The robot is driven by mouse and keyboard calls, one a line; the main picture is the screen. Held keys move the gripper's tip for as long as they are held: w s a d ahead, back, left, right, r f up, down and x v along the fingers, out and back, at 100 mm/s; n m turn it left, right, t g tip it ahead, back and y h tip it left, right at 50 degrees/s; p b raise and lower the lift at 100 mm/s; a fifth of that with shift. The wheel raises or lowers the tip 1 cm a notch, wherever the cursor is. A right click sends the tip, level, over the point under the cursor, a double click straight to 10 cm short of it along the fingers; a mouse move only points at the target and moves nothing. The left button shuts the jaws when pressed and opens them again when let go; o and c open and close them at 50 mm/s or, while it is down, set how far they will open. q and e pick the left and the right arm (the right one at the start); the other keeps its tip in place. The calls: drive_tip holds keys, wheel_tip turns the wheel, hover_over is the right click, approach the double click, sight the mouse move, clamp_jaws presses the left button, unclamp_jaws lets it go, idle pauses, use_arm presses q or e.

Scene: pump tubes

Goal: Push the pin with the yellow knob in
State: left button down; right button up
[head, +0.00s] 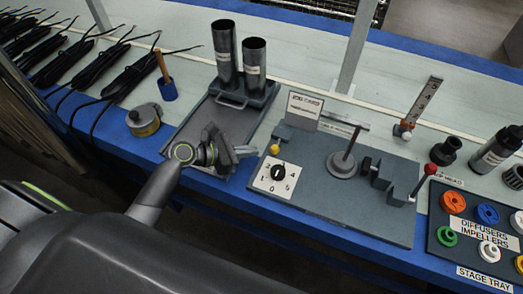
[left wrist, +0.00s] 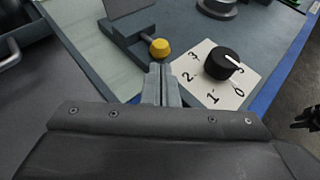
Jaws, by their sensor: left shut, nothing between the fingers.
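In the left wrist view the yellow knob (left wrist: 159,48) is just beyond the fingertips. A short pale pin runs from it toward the block on its left. My left gripper (head: 245,152) is shut and empty, to the left of the knob in the head view. In the left wrist view my left gripper (left wrist: 160,72) points at the knob; I cannot tell whether it touches. My right gripper is not identifiable in the head view.
A black dial (left wrist: 222,62) on a white numbered plate (head: 275,178) lies close beside the knob. A sign (head: 303,107) stands behind it. A tray with two metal tubes (head: 254,65) is left. A red-knobbed lever (head: 430,169) and stage tray (head: 440,249) are right.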

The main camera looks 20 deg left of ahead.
sight(271, 148)
use_arm(q)
drive_tip(key=x, duration=0.3)
drive_tip(key=shift+w+d+f, duration=0.25)
drive_tip(key=shift+w+d, duration=0.2)
drive_tip(key=shift+w+r, duration=0.1)
drive_tip(key=shift+w, duration=0.2)
drive_tip(key=shift+w+p, duration=0.3)
drive_tip(key=shift+w, duration=0.45)
